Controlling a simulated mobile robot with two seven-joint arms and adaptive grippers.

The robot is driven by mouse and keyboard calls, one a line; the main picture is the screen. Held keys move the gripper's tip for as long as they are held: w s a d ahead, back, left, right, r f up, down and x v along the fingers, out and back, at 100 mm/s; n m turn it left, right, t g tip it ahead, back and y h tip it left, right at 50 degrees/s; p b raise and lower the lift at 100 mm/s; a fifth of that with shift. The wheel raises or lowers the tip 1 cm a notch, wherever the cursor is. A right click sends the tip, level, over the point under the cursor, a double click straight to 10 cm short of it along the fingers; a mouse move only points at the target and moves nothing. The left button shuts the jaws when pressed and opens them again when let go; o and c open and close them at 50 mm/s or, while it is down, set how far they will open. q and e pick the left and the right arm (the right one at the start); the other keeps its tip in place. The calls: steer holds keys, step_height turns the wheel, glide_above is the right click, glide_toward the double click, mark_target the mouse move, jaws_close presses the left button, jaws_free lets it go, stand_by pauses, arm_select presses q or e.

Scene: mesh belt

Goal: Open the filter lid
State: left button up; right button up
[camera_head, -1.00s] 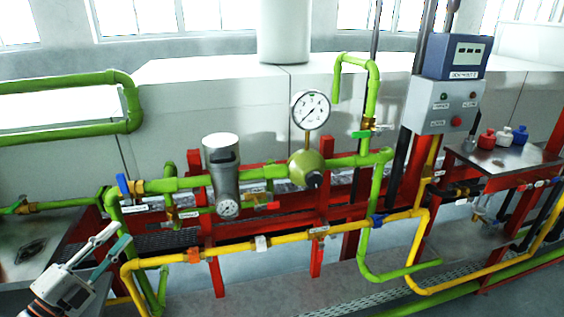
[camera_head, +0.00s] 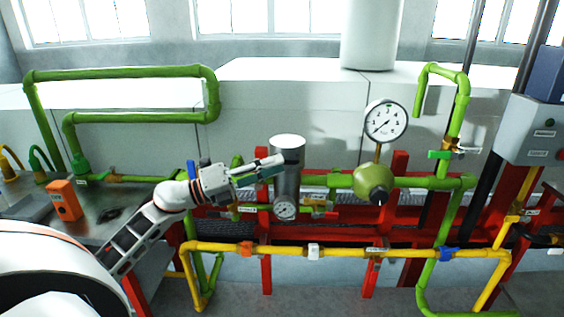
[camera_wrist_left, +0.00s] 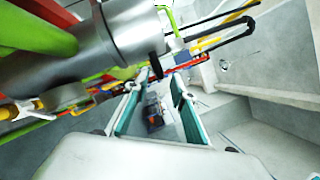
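The filter is an upright grey metal cylinder with a pale round lid (camera_head: 288,142) and a small gauge (camera_head: 286,211) low on its front. My left gripper (camera_head: 276,168) reaches from the left to just below the lid, in front of the upper body and partly hiding it. In the left wrist view the filter's metal cylinder (camera_wrist_left: 75,60) lies across the upper left, with a dark piece (camera_wrist_left: 156,66) at its edge. There my left gripper (camera_wrist_left: 157,92) has its fingers apart, with nothing held between them. I cannot tell whether it touches the filter. My right gripper is out of view.
A large pressure gauge (camera_head: 386,121) stands on a green round fitting (camera_head: 373,183) to the right. Green pipes and a yellow pipe (camera_head: 340,252) run around the red frame. An orange box (camera_head: 65,200) stands on the metal table at left.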

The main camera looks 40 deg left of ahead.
arm_select(q)
steer(key=shift+x, duration=1.15)
jaws_close()
steer(key=shift+a, duration=0.1)
